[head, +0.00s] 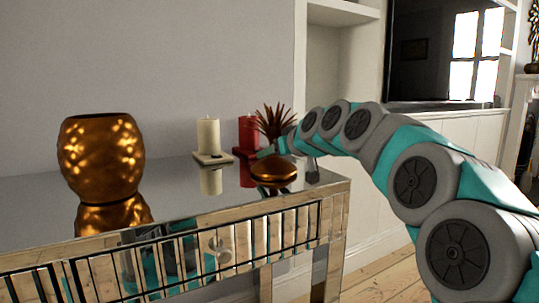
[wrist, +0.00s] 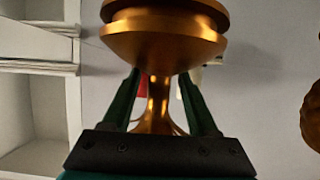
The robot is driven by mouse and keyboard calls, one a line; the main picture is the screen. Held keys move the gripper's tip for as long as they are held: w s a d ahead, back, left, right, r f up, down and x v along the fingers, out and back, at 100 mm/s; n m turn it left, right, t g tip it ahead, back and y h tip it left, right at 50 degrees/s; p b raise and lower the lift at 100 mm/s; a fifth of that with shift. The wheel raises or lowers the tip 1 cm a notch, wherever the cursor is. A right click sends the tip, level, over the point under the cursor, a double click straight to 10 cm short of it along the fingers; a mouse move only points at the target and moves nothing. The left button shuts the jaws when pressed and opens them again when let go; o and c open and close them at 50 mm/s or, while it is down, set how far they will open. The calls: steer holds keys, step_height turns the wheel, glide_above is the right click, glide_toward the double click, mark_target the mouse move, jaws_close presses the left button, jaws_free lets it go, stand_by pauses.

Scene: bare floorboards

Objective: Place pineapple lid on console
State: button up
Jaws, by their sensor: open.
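The pineapple lid (head: 273,168) is bronze, with a round base and a spiky leaf crown. It stands upright on the mirrored console (head: 180,205), near its right end. In the wrist view the lid (wrist: 165,48) meets what looks like its own reflection. My gripper (wrist: 160,78) is open, with one finger on each side of the lid's narrow stem; I cannot tell whether either finger touches it. In the head view my gripper (head: 274,151) is small and partly hidden against the lid. A bronze pineapple-like jar (head: 101,157) stands open at the console's left.
A cream candle (head: 208,136) and a red candle (head: 249,131) stand on small bases behind and left of the lid. The console top between jar and candles is clear. White shelving and a television (head: 444,55) are to the right.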

steer(key=v, duration=0.9)
steer(key=shift+s+d+r, duration=0.1)
steer(key=shift+d, duration=0.05)
